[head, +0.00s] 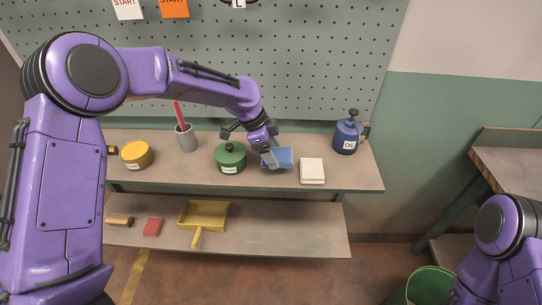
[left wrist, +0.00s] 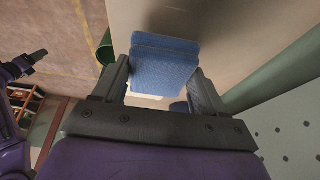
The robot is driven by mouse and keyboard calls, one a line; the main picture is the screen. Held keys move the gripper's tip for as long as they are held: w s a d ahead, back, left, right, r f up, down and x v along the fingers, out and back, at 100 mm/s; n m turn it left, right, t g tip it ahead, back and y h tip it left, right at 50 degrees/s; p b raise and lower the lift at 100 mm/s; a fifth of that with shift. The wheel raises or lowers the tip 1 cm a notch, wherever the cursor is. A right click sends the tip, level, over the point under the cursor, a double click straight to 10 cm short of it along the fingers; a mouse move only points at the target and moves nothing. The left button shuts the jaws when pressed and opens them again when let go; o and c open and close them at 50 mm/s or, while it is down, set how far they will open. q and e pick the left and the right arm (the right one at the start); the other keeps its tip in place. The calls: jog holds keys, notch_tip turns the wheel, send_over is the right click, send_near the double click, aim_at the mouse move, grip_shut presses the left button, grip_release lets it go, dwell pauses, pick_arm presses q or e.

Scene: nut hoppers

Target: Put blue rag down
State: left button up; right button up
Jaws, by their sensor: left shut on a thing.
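The blue rag (head: 283,156) is a folded pad at the upper shelf (head: 350,178), between the green pot and the white block. My left gripper (head: 268,158) reaches down to it from above and is shut on it. In the left wrist view the rag (left wrist: 165,65) sits between the two dark fingers (left wrist: 163,82), with the shelf surface behind it. I cannot tell whether the rag touches the shelf. My right arm shows at the lower right of the head view without its gripper. A dark gripper (left wrist: 27,64) at the left of the wrist view looks like my right one; its jaws are unclear.
A green lidded pot (head: 230,160) stands close left of the rag, a white block (head: 312,171) close right. A blue oil can (head: 346,137), grey cup (head: 186,138) and yellow tin (head: 137,155) share the shelf. A yellow dustpan (head: 204,215) lies below. A pegboard (head: 300,60) rises behind.

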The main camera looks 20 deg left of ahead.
pick_arm(q)
jog(key=f, duration=0.1)
jog(key=f+p, duration=0.1)
jog(key=shift+s+a+f, duration=0.15)
jog(key=shift+a+f, duration=0.05)
jog(key=shift+f, duration=0.45)
jog(key=shift+f, duration=0.15)
jog(key=o, duration=0.9)
jog(key=shift+o, duration=0.2)
jog(key=b+v, duration=0.1)
jog(key=v, duration=1.1)
